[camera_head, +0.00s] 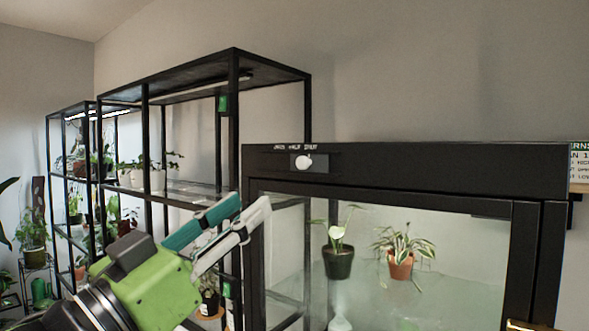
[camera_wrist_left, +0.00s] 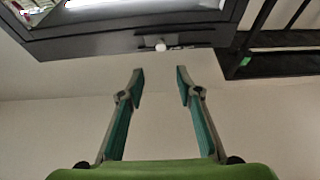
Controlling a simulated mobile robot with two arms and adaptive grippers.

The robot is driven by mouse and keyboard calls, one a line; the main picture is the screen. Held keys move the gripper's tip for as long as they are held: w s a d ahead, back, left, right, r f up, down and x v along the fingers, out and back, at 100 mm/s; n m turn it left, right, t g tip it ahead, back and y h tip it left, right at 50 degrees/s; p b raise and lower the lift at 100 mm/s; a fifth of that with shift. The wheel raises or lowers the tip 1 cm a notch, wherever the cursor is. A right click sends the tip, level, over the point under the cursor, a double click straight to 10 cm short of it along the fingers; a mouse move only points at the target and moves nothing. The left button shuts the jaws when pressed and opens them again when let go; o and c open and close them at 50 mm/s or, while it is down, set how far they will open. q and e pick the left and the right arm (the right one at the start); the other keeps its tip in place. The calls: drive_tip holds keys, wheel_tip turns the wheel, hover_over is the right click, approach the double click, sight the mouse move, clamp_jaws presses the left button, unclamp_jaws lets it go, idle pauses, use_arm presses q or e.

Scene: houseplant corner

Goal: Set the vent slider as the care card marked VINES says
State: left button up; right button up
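The vent slider is a round white knob (camera_head: 303,162) on the black top front beam of a glass cabinet (camera_head: 420,168). A small line of lettering runs just above it, too small to read surely. The knob also shows in the left wrist view (camera_wrist_left: 160,45), beyond and between the fingertips. My left gripper (camera_head: 253,204) is open and empty, in front of the cabinet's left post, below and left of the knob, apart from it. A care card (camera_head: 579,168) is cut off at the right edge; its heading ends in "RNS". No card marked VINES is in view. My right gripper is not in view.
Behind the glass stand a dark pot (camera_head: 338,262) and a terracotta pot (camera_head: 400,265) with plants. Black shelving (camera_head: 147,150) with several plants stands behind and left of the cabinet. The space in front of the beam around the knob looks clear.

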sight(301, 163)
use_arm(q)
drive_tip(key=p+x, duration=0.4)
drive_tip(key=x, duration=0.9)
drive_tip(key=shift+a, duration=0.15)
drive_tip(key=shift+w+d+r, duration=0.1)
drive_tip(key=shift+w+d, duration=0.1)
drive_tip(key=shift+w, duration=0.15)
